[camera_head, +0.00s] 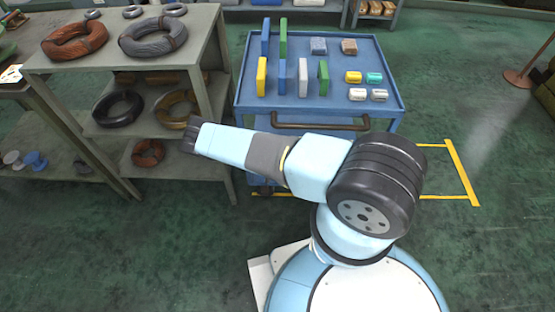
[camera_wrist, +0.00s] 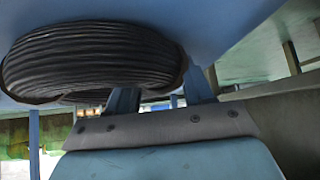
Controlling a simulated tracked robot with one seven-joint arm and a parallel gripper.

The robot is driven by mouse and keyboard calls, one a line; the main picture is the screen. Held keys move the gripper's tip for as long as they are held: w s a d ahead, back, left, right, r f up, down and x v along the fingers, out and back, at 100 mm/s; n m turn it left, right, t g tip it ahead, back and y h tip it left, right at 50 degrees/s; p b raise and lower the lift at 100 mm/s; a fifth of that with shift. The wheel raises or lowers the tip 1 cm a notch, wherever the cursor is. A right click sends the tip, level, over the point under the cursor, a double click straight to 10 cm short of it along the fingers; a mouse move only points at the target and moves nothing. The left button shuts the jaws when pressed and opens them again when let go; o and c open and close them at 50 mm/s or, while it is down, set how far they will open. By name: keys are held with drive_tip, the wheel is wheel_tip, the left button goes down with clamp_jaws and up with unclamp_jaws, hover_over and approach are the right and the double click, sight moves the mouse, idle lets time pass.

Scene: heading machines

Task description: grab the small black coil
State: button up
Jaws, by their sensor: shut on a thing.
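The small black coil (camera_head: 118,110) lies on the middle shelf of the rack in the head view. In the wrist view a black ribbed coil (camera_wrist: 90,62) fills the upper left, close in front of my gripper (camera_wrist: 162,92). My gripper's two blue fingers stand apart, with the right end of this coil between them. It is shut on that coil; the exact contact is hard to see. In the head view my arm reaches left to the rack's front right post, and the fingers cannot be made out there.
A gold-brown coil (camera_head: 177,108) lies right of the black one, near my arm's end. A reddish coil (camera_head: 148,153) lies below, and larger coils (camera_head: 75,41) lie on top. A blue cart (camera_head: 335,100) with several blocks stands right of the rack. Green floor in front is clear.

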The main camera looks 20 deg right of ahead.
drive_tip(key=c, duration=0.4)
